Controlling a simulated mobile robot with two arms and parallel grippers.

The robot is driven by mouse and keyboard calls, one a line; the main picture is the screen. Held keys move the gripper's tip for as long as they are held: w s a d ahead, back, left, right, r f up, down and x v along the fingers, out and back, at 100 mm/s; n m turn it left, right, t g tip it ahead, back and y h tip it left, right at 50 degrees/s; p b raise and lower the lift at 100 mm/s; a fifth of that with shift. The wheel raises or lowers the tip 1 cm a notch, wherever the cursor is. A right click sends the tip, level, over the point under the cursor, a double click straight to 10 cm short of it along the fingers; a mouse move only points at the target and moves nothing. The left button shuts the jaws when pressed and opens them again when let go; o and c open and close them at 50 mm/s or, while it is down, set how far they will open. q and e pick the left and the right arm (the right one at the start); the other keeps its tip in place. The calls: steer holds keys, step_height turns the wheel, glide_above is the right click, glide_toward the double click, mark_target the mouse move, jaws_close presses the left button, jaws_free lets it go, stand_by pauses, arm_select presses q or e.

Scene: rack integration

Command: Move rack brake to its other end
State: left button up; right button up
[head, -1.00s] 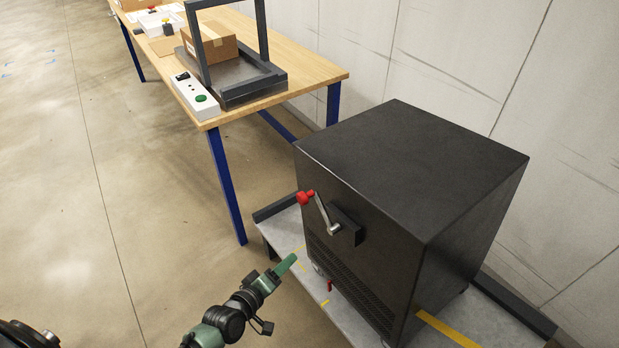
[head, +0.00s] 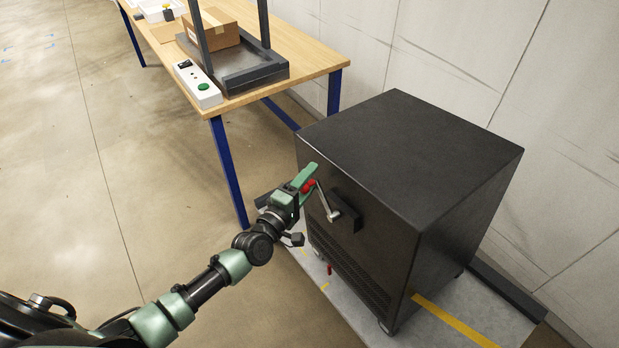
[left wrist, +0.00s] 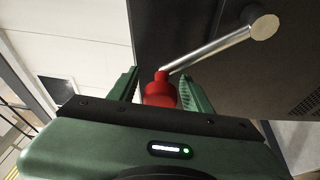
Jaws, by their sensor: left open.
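The black rack cabinet (head: 385,185) stands on a grey platform. On its front face is the brake lever (head: 327,202), a metal arm on a dark plate with a red knob (head: 310,185) at its upper left end. My left gripper (head: 308,179) is open with its fingers around the red knob. In the left wrist view the red knob (left wrist: 160,90) sits between the two green fingers, and the metal lever (left wrist: 215,50) runs up and right from it to its pivot. Whether the fingers touch the knob cannot be told. My right gripper is not in view.
A wooden table (head: 300,75) with blue legs stands behind and left, with a cardboard box (head: 213,32) and a white control box with a green button (head: 204,86). A small red part (head: 329,269) shows low by the cabinet. Floor at left is clear.

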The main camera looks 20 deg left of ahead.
arm_select(q)
steer(key=shift+w, duration=0.15)
jaws_close()
stand_by(1.4)
